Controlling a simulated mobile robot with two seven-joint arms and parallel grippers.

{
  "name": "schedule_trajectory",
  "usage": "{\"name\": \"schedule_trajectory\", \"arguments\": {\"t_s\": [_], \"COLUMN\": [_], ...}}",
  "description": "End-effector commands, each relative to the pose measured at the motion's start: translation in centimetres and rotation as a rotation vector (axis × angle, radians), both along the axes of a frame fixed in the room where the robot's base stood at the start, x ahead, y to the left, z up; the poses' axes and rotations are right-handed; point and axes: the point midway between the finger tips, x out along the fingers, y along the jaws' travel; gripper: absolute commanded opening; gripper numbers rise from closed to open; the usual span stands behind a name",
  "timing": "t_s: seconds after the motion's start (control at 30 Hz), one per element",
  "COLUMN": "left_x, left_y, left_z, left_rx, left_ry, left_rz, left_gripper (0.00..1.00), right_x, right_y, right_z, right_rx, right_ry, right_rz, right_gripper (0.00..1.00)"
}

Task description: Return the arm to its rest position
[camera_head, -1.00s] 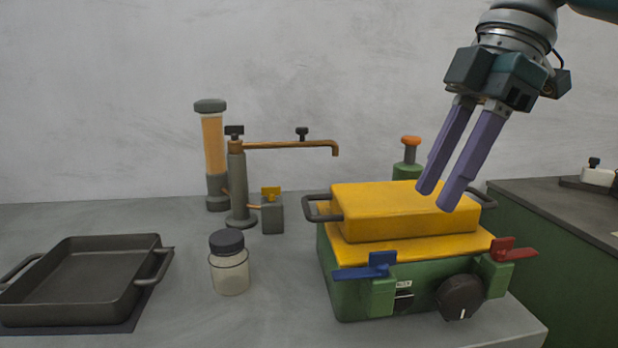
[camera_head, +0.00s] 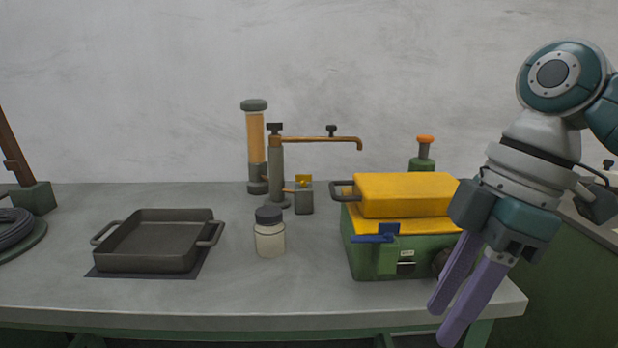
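My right gripper (camera_head: 441,322) is at the lower right of the head view, with two purple fingers pointing down. The fingers are slightly apart with nothing between them. It hangs in front of the right part of the green and yellow machine (camera_head: 376,259) and hides its right side, including most of the dark knob. The yellow lid block (camera_head: 403,193) lies on top of the machine. My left gripper is not in view.
A dark pan (camera_head: 150,246) sits on a mat at the left of the grey table (camera_head: 250,296). A jar (camera_head: 269,238) stands mid-table, with a tap stand (camera_head: 277,175) and amber column (camera_head: 255,140) behind. A green cabinet (camera_head: 570,275) is at right.

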Motion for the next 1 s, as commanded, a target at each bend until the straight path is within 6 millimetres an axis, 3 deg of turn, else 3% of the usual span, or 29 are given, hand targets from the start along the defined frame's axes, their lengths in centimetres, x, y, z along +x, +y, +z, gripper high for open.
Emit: {"name": "schedule_trajectory", "arguments": {"t_s": [0.2, 0.37, 0.5, 0.8, 0.87, 1.0], "left_x": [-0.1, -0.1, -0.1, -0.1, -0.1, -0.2], "left_y": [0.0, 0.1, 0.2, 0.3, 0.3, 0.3], "left_z": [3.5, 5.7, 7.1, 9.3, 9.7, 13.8], "left_rx": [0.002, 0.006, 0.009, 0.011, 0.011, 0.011], "left_ry": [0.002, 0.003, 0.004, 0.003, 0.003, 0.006], "left_rz": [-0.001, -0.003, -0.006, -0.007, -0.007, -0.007], "left_gripper": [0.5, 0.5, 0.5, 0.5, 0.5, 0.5], "right_x": [-6.0, -11.0, -14.6, -20.3, -21.3, -21.1], "right_y": [2.2, 2.0, 0.6, -3.8, -4.8, -4.8], "right_z": [-2.6, -2.7, -1.6, 2.2, 3.1, 7.2], "right_rx": [-0.008, -0.001, -0.005, -0.042, -0.055, -0.054], "right_ry": [0.007, -0.006, -0.023, -0.076, -0.09, -0.095], "right_rz": [-0.246, -0.538, -0.788, -1.194, -1.265, -1.267], "right_gripper": [0.38, 0.38, 0.38, 0.38, 0.38, 0.38]}}
